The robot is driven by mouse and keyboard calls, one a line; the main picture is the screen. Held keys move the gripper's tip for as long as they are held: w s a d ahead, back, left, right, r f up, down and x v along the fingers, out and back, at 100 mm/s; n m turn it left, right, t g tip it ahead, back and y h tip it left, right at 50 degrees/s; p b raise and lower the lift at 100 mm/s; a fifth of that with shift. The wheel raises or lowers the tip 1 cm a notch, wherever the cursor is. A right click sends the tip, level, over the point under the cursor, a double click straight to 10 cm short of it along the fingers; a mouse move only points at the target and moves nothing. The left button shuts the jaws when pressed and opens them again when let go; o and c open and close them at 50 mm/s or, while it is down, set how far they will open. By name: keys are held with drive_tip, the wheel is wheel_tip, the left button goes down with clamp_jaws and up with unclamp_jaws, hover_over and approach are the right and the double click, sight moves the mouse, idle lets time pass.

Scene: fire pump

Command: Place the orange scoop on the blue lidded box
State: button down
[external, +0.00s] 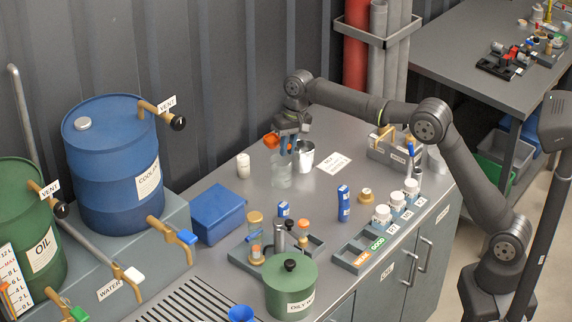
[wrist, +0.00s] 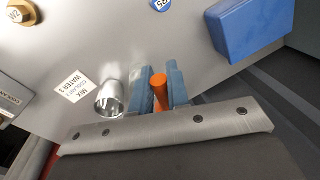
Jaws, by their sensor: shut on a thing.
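The orange scoop (external: 271,141) is held at my gripper (external: 289,146), above the back part of the bench. In the wrist view, the scoop's orange handle (wrist: 159,90) stands between the blue fingers of my gripper (wrist: 161,88), which are shut on it. The blue lidded box (external: 217,212) sits on the bench to the left and nearer the camera, apart from my gripper. Its lid is closed and its top looks bare. The box also shows at the upper right of the wrist view (wrist: 250,28).
A clear beaker (external: 281,173) stands just below my gripper, with a metal cup (external: 305,157) beside it. A white container (external: 243,165) stands between gripper and box. A tray (external: 247,258) with jars and a green pot (external: 290,287) lie in front.

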drive_tip(key=s+a+r+m, duration=0.2)
drive_tip(key=s+a, duration=0.1)
drive_tip(key=a, duration=0.3)
drive_tip(key=s+a+f, duration=0.7)
drive_tip(key=a+f, duration=0.2)
drive_tip(key=f, duration=0.2)
drive_tip(key=shift+s, duration=0.15)
drive_tip(key=shift+f, duration=0.2)
drive_tip(key=c, duration=1.4)
unclamp_jaws()
drive_tip(key=r, duration=0.4)
drive_tip(key=d+r, duration=0.1)
drive_tip(key=r, duration=0.3)
drive_tip(key=d+r, duration=0.1)
drive_tip(key=r, duration=0.3)
drive_tip(key=shift+w+d, duration=0.15)
drive_tip(key=shift+w, duration=0.25)
